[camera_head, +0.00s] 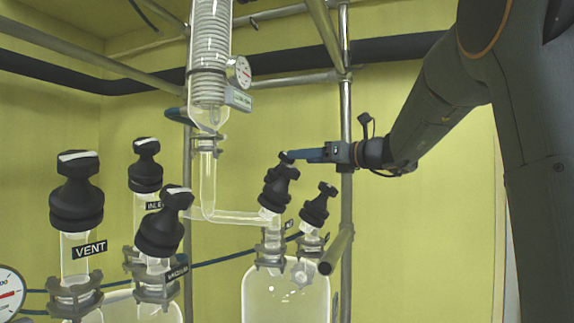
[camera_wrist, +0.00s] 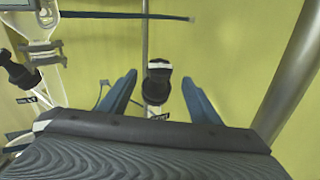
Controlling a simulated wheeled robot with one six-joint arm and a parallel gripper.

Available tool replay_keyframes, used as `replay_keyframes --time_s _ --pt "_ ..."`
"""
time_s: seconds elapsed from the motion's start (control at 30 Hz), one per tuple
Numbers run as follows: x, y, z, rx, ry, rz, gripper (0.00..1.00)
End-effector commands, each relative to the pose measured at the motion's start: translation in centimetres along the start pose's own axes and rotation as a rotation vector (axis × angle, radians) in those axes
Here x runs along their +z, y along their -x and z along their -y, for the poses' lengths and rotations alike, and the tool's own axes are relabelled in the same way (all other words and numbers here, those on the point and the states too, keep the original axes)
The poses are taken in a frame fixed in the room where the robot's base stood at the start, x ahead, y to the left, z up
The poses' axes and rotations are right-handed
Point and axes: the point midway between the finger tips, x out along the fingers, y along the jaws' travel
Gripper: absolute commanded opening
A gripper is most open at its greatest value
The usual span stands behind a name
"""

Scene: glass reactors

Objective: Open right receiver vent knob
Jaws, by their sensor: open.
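The right receiver (camera_head: 286,296) is a clear glass vessel at lower middle in the head view. Two black knobs stand on its necks: a nearer left knob (camera_head: 277,187) and a right knob (camera_head: 320,204). Their small labels are too small to read, so I cannot tell which is the vent. My gripper (camera_head: 284,156) has blue fingers, close to the top of the left knob. In the wrist view my gripper (camera_wrist: 157,77) is open and empty. A black knob (camera_wrist: 157,88) shows between its fingers, apart from both, with a partly hidden label below.
A steel post (camera_head: 347,120) rises beside my gripper, and a short steel bar (camera_head: 337,250) juts forward. A coiled glass condenser (camera_head: 209,65) and its tube are to the left. Black knobs on the left vessel include one labelled VENT (camera_head: 76,192). Another knob (camera_wrist: 17,72) is at left in the wrist view.

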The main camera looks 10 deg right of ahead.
Motion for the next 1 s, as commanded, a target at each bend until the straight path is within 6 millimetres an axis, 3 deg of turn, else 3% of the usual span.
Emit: replay_keyframes --time_s 0.43,0.87,1.0 --pt "0.2 -6.1 0.0 0.000 -0.002 -0.001 0.57" --pt "0.1 -7.1 0.1 -0.003 0.000 0.000 0.57" --pt "0.1 -7.1 0.1 -0.003 0.000 0.000 0.34"
